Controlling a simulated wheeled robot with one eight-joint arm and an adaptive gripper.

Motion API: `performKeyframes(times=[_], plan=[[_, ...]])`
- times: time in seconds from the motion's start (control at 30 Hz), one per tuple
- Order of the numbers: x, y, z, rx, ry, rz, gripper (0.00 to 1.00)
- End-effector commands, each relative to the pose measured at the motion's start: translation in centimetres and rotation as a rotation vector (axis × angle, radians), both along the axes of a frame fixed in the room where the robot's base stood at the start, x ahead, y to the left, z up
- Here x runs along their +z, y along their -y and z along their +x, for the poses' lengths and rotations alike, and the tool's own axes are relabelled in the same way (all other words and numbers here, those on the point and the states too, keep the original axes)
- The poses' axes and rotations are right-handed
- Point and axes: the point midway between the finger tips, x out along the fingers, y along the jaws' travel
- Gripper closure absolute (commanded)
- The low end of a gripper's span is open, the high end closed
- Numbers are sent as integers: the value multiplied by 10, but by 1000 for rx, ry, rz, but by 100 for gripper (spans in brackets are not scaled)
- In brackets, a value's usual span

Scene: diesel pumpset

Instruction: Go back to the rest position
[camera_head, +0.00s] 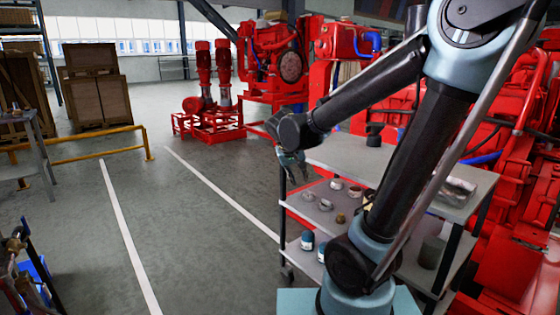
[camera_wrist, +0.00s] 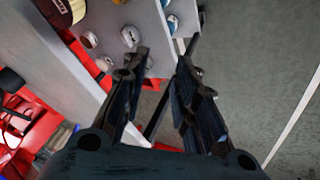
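My gripper (camera_head: 293,167) hangs at the end of my arm in the head view, just off the left edge of the grey shelf cart (camera_head: 345,155). In the wrist view my gripper (camera_wrist: 165,65) has its two dark fingers apart, with nothing between them but the cart's edge and grey floor further off. It looks open and empty. My arm is bent, with the forearm reaching left over the cart.
The cart carries several small cups and cans on its shelves. Red pump machinery (camera_head: 211,95) stands behind, and a large red engine is at right. A yellow rail (camera_head: 85,145) and wooden crates (camera_head: 95,85) are at left. The floor (camera_head: 180,220) between is clear.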

Motion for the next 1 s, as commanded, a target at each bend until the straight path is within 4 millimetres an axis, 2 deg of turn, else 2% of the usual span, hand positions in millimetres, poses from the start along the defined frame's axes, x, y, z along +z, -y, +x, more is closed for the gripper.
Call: performKeyframes(times=[0.03, 0.2, 0.5, 0.8, 1.0], plan=[[-2, 17, -11, -15, -19, 8, 73], [-10, 56, -47, -43, -82, 45, 73], [-32, 104, -115, -80, -173, 126, 73], [-63, 125, -180, -108, -232, 227, 73], [-79, 127, -207, -115, -248, 278, 73]])
